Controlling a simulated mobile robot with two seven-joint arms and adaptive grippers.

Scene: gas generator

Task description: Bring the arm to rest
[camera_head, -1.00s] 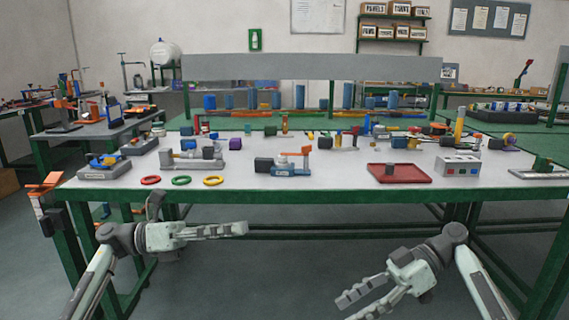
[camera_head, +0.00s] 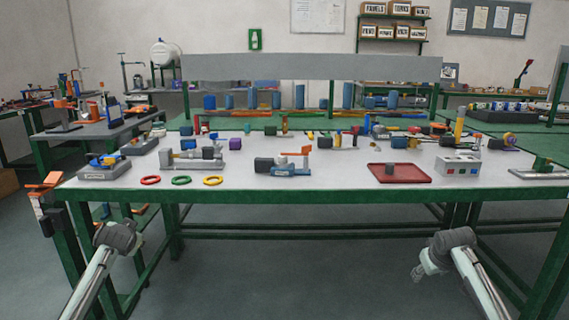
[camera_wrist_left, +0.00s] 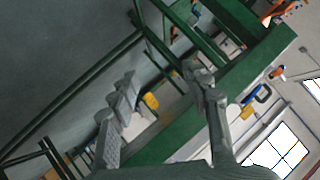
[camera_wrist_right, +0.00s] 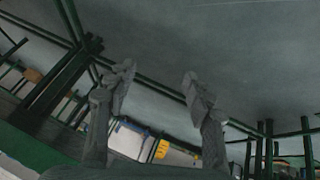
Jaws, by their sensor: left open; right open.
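My left gripper (camera_wrist_left: 163,82) shows in the left wrist view with its two grey fingers spread apart and nothing between them. My right gripper (camera_wrist_right: 157,80) shows in the right wrist view, also open and empty. In the head view my left arm (camera_head: 97,270) comes up from the lower left and my right arm (camera_head: 468,262) from the lower right. Both arms end in front of the workbench, below its top. The left fingers are hidden in the head view, and only a small part of the right hand shows there beside its wrist.
The white workbench (camera_head: 330,182) with a green frame stands ahead. On it are a red tray (camera_head: 415,175), a grey socket box (camera_head: 458,165), a blue-based device (camera_head: 285,168) and red, green (camera_head: 181,180) and yellow rings. The floor between my arms is clear.

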